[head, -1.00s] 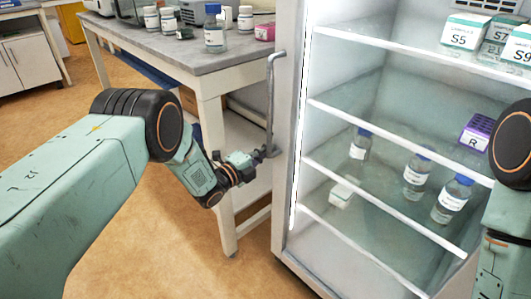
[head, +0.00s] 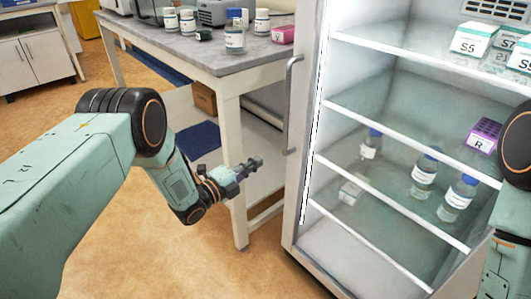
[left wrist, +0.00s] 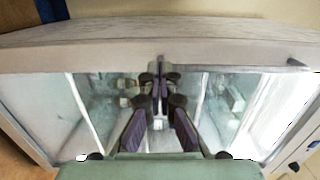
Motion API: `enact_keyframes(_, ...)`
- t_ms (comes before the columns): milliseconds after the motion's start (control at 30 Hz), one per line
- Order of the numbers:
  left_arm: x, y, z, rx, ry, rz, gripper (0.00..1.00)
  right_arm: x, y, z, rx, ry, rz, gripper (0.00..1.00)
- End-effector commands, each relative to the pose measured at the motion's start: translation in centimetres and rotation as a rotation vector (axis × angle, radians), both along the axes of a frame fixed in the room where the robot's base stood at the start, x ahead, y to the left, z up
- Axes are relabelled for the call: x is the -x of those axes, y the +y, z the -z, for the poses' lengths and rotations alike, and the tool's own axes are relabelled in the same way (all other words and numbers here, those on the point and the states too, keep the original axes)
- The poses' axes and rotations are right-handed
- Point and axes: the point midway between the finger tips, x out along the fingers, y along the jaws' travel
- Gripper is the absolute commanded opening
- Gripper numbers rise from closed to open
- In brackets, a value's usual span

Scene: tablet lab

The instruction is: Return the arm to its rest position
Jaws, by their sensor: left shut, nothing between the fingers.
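My left arm reaches in from the left in the head view. Its gripper (head: 254,164) is shut and empty, in front of the bench leg and left of the fridge's grey handle (head: 291,105), with a gap between them. In the left wrist view the gripper's dark fingers (left wrist: 158,72) are together with nothing between them, and the fridge front (left wrist: 90,58) lies beyond. Part of my right arm shows at the right edge of the head view; its gripper is out of frame.
A grey-topped bench (head: 190,52) behind my left gripper carries bottles and a pink box (head: 283,35). The floor (head: 130,240) beneath my left arm is clear.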

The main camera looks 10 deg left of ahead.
Motion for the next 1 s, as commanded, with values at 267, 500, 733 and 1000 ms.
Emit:
enact_keyframes(267, 2.2, 1.6, -0.1, 0.001, 0.001, -0.001, 0.0, 0.0, 0.0, -1.0, 0.0, 0.0, 0.0, 0.4)
enact_keyframes(500, 2.5, 1.8, 0.3, 0.051, 0.043, -0.002, 0.0, 0.0, 0.0, -0.9, 0.0, 0.001, 0.0, 0.4)
enact_keyframes(733, 5.8, 3.6, 6.7, 0.384, 0.499, -0.211, 0.0, 0.0, 0.0, -1.0, 0.0, 0.001, 0.0, 0.4)
enact_keyframes(1000, 20.1, 4.1, 14.7, 0.822, 1.147, -0.742, 0.0, 0.0, 0.0, -1.9, 0.0, 0.001, 0.0, 0.4)
